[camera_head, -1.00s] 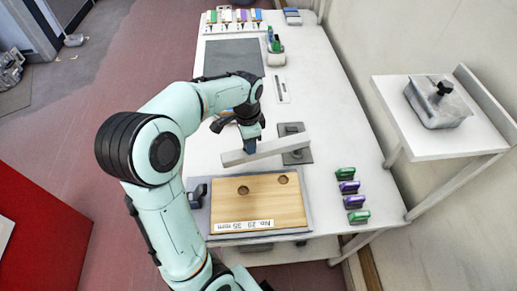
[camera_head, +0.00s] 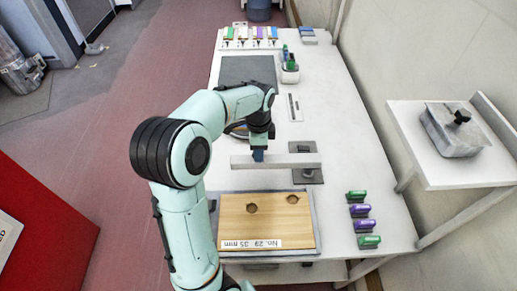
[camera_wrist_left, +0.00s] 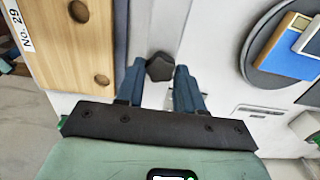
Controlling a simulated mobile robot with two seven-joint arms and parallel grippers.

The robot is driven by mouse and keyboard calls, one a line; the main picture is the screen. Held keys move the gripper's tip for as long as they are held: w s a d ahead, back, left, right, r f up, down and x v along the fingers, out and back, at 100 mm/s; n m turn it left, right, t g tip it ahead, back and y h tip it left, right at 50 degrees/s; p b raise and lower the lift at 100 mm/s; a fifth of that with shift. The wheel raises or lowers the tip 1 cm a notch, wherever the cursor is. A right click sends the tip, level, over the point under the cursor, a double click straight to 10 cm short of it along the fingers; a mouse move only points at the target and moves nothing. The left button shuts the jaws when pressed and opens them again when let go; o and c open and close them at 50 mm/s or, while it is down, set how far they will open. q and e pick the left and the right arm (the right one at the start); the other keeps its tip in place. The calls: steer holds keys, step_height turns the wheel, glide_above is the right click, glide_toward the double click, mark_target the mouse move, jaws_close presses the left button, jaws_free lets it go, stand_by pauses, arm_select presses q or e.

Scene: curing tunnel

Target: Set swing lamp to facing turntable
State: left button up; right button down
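The swing lamp is a pale grey bar (camera_head: 285,161) lying crosswise above the table, on a dark square base (camera_head: 308,176) near its right end. My left gripper (camera_head: 258,155) is at the bar's left part. In the left wrist view its two blue fingers (camera_wrist_left: 160,75) stand close on both sides of a dark knob (camera_wrist_left: 160,66) on the bar (camera_wrist_left: 152,30) and look closed on it. The turntable (camera_head: 238,132) is mostly hidden behind my left arm. In the left wrist view it is a dark round disc (camera_wrist_left: 250,62) carrying a blue and orange block. My right gripper is out of view.
A wooden board (camera_head: 265,225) with two holes lies in front of the bar. Several green and purple blocks (camera_head: 359,211) line the table's right edge. A dark mat (camera_head: 248,69) and coloured pieces are farther back. A side shelf (camera_head: 440,165) holds a metal box (camera_head: 452,130).

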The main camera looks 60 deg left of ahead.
arm_select(q)
steer(key=o, duration=0.3)
step_height(320, 180, up, 14)
steer(key=p, duration=0.1)
steer(key=shift+f+p, duration=0.25)
steer(key=shift+p, duration=0.1)
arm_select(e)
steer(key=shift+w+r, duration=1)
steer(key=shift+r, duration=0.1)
arm_select(q)
steer(key=shift+d, duration=0.1)
